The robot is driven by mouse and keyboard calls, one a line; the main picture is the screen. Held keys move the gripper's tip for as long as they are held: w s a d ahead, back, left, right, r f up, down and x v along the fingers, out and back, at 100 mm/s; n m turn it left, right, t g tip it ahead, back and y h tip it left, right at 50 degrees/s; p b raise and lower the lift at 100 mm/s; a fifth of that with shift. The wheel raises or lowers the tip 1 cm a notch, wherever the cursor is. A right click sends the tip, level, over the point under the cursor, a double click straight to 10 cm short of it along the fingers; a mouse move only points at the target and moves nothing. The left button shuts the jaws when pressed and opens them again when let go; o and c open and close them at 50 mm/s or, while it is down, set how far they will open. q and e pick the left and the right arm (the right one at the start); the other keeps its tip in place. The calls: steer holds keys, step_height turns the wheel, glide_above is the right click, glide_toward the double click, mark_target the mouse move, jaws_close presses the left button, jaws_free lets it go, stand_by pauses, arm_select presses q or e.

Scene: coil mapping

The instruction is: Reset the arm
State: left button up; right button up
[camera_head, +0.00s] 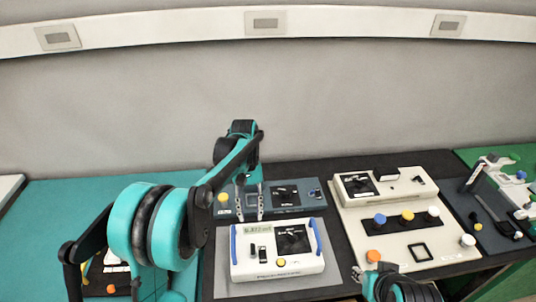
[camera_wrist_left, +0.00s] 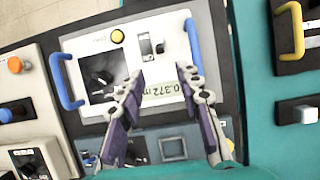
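My left arm reaches in from the left and arches over the table in the head view. My left gripper (camera_head: 249,215) points down behind the white meter box (camera_head: 262,272), its two fingers apart and nothing between them. In the left wrist view the fingers (camera_wrist_left: 160,78) are spread above the meter box (camera_wrist_left: 72,44), which has blue handles and a small display.
A dark blue panel (camera_head: 312,197) lies behind the meter box. To the right is a cream panel (camera_head: 362,222) with blue, orange and white knobs. A dark board with a white fixture (camera_head: 488,172) stands at the far right.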

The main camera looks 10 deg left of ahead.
arm_select(q)
steer(key=s+a+m+t+y+b, duration=0.1)
steer(key=s+a+m+t+b, duration=0.1)
steer(key=s+t, duration=0.9)
steer(key=s+a+m, duration=0.1)
steer(key=s, duration=0.4)
steer(key=shift+s+r+t+b, duration=0.25)
steer(key=shift+r+t+b, duration=0.05)
steer(key=shift+c, duration=0.2)
stand_by(1.2)
